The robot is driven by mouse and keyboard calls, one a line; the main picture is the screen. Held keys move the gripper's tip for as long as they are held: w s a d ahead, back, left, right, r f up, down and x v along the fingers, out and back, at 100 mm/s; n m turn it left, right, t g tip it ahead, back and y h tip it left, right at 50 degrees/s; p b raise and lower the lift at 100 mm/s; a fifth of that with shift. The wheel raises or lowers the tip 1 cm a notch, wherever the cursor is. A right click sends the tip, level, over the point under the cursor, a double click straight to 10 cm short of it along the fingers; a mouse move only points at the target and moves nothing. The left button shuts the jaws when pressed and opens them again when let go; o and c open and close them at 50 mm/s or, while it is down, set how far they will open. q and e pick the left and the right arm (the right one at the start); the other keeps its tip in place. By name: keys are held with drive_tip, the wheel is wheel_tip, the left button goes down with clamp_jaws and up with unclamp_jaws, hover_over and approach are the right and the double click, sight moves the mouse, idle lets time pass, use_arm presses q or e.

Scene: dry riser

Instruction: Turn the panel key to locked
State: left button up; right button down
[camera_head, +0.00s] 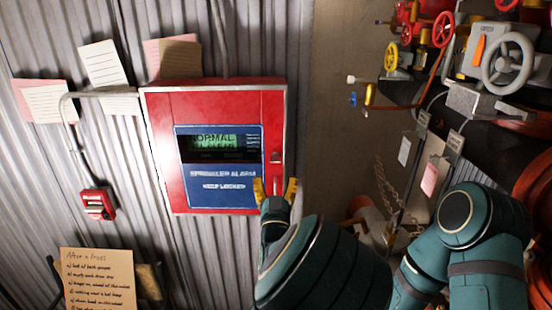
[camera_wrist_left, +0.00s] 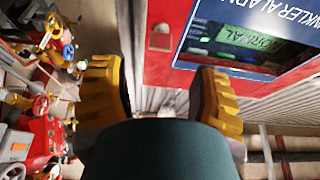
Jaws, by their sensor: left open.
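The red alarm panel (camera_head: 215,95) hangs on the corrugated wall. Its blue face (camera_head: 218,187) has a lit green display reading "NORMAL" and the words "SPRINKLER ALARM" and "KEEP LOCKED". A small metal lock fitting (camera_head: 276,157) sits on the panel's right side; I cannot tell whether a key is in it or how it is turned. My left gripper (camera_head: 275,188) is open just below this fitting, at the panel's lower right. In the left wrist view the open fingers (camera_wrist_left: 157,95) frame the panel's red edge (camera_wrist_left: 163,65), with the fitting (camera_wrist_left: 160,38) beyond them. My right gripper is not in view.
Valves with a grey handwheel (camera_head: 508,62) and red pipes crowd the right. A small red call box (camera_head: 97,204) is on the wall at left. Paper notes hang above the panel, and a handwritten list (camera_head: 97,278) is at lower left.

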sight(275, 159)
use_arm(q)
drive_tip(key=x, duration=0.8)
drive_tip(key=shift+p, duration=0.3)
clamp_jaws()
